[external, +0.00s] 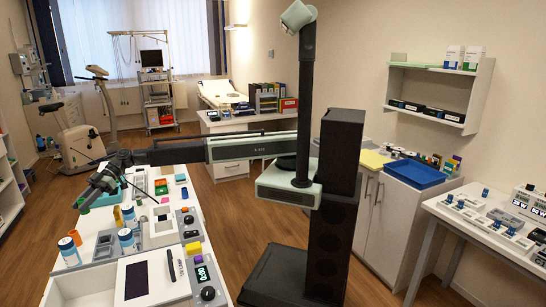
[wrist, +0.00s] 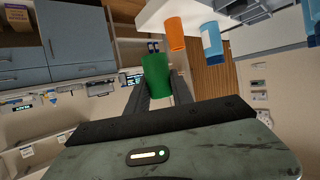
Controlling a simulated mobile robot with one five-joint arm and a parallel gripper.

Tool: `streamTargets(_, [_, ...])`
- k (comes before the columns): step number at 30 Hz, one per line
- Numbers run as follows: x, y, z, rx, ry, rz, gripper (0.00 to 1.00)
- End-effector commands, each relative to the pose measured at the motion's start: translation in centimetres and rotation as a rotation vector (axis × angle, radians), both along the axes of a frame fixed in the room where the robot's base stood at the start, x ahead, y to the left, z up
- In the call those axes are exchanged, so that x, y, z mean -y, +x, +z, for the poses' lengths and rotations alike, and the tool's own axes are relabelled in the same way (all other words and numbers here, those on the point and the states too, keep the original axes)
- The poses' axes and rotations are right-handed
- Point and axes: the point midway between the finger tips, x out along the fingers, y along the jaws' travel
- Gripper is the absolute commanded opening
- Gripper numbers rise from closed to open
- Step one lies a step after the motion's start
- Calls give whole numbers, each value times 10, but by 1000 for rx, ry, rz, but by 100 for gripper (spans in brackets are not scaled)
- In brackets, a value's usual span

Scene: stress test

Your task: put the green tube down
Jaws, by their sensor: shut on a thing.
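The green tube (wrist: 156,76) shows in the wrist view between the two dark fingers of my gripper (wrist: 158,86), which is shut on it. The wrist picture is strongly turned. In the external view my gripper (external: 99,183) is over the far left part of the white table (external: 204,242). There the tube is too small and too mixed with the arm and the table items to tell apart.
An orange tube (wrist: 175,34) and a blue-and-white bottle (wrist: 211,40) show beyond the green tube. Blue-and-white bottles (external: 126,240) stand on the table's left side. A grey device with a dark screen (external: 136,279) takes up the near end. Small boxes and trays crowd the rest.

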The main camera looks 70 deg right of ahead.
Motion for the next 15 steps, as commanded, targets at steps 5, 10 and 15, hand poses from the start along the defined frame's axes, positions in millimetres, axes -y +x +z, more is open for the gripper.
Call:
streamTargets(5, [90,67,-29,1,4,-208,0])
streamTargets(10, [158,108,-46,1,3,-308,0])
streamTargets(15, [189,129,-51,1,3,-351,0])
